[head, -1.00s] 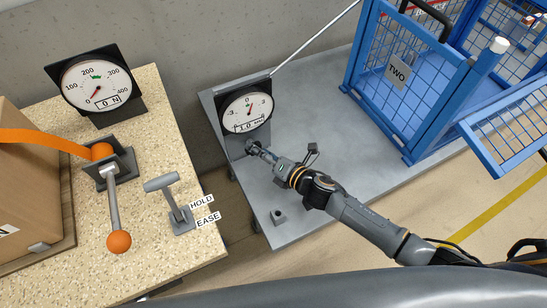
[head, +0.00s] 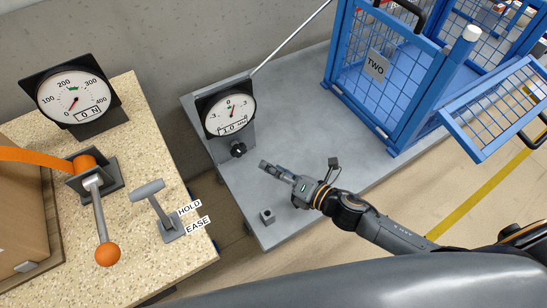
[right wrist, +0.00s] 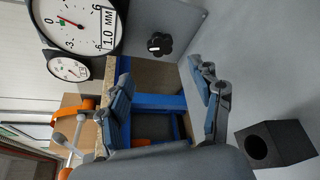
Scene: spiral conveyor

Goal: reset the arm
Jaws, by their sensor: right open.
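My right gripper (head: 270,170) is open and empty above the grey table, to the right of and below the dial gauge (head: 231,113). In the right wrist view its two fingers (right wrist: 163,95) are spread apart with nothing between them. The gauge's black knob (head: 238,150) sits on the grey stand below the dial and is clear of the fingers. The knob also shows in the right wrist view (right wrist: 160,44). The dial's display reads about 1.0 mm. My left gripper is in neither view.
A small grey block with a hole (head: 267,216) stands near the table's front edge. A blue mesh cage marked TWO (head: 376,66) stands at right, its door open. At left, a speckled counter (head: 150,115) holds a force dial (head: 75,98), an orange-ended lever (head: 107,254) and a HOLD/EASE handle (head: 150,190).

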